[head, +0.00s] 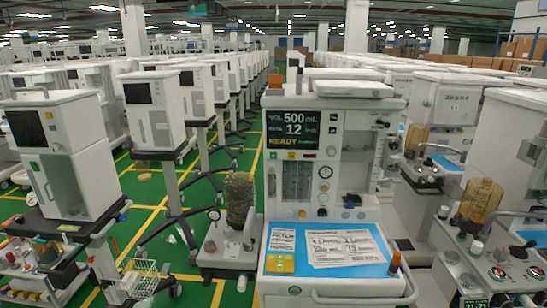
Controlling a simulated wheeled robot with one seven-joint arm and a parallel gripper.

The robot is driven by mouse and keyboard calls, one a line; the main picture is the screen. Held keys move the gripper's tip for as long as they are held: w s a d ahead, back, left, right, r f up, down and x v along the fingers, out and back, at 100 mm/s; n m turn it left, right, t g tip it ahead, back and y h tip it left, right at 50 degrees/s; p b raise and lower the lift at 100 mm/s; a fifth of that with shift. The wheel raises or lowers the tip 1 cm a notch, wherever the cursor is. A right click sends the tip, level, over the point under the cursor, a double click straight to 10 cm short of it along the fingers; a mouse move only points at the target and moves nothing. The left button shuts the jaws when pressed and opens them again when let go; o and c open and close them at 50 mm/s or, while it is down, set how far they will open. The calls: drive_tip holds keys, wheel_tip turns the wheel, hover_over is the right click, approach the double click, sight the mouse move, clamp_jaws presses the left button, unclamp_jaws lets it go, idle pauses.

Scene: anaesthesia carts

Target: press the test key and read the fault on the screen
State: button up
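The screen (288,131) is on the upper front of the anaesthesia cart (316,190) right of centre. It is lit and reads VOL 500 mL, a rate line with 12, and READY at the bottom, with smaller text too blurred to read. No fault text is legible on it. Small dark keys or labels (334,122) sit just right of the screen; I cannot tell which, if any, is the test key. Below are a flowmeter panel (297,181) and several round gauges and knobs (325,172). My gripper is not in view.
The cart's blue worktop (375,269) holds printed sheets (347,247) and a yellow item (281,264). A front handrail (365,298) and an orange-topped post (395,263) stick out. Other carts (62,155) crowd both sides. Green floor (150,190) with yellow lines shows at left.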

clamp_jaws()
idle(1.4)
